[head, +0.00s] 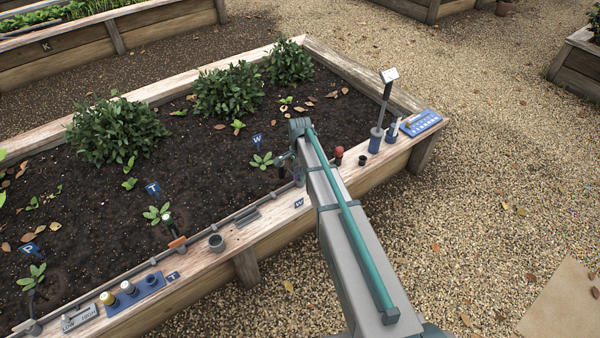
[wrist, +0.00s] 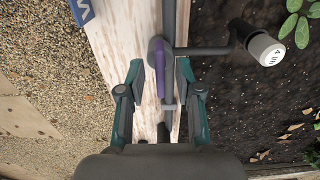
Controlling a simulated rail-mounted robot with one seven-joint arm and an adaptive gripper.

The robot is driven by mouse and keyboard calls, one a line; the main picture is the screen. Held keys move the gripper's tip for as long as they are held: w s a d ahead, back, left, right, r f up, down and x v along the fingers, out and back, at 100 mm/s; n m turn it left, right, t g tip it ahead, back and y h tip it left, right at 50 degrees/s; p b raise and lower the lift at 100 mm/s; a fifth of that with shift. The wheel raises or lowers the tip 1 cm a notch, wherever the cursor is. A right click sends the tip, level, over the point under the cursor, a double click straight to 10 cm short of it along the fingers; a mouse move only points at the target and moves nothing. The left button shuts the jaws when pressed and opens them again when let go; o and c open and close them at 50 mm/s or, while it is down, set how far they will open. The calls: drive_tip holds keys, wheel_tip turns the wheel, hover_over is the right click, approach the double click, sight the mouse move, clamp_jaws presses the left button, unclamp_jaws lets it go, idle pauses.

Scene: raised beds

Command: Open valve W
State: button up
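Valve W shows in the wrist view as a purple lever (wrist: 159,62) on the grey pipe (wrist: 168,18) along the bed's wooden edge. The lever lies roughly in line with the pipe. My gripper (wrist: 163,72) is open, with one finger on each side of the lever and a visible gap to each; I cannot tell how far above it the tips are. A blue W plate (wrist: 82,10) is at the wrist view's top left; it also shows on the bed edge in the head view (head: 299,203). In the head view my arm mostly hides the valve and gripper.
A side pipe leads to a white-topped emitter (wrist: 266,50) over the soil. Along the bed's edge stand a grey cup (head: 216,242), a red-topped item (head: 339,152) and a blue tray (head: 421,122). Seedlings and bushes grow in the bed. Gravel (head: 480,230) outside is open.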

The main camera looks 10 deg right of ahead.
clamp_jaws()
drive_tip(key=shift+n, duration=0.3)
drive_tip(key=n+p, duration=0.2)
drive_tip(key=n, duration=0.2)
drive_tip(key=shift+r+p, duration=0.1)
drive_tip(key=shift+p, duration=0.3)
drive_tip(key=n+p, duration=0.1)
drive_tip(key=n, duration=0.3)
drive_tip(key=shift+n+p, duration=0.3)
drive_tip(key=n+p, duration=0.1)
drive_tip(key=n, duration=0.3)
drive_tip(key=shift+n, duration=0.3)
drive_tip(key=shift+n+p, duration=0.5)
drive_tip(key=shift+n, duration=1.5)
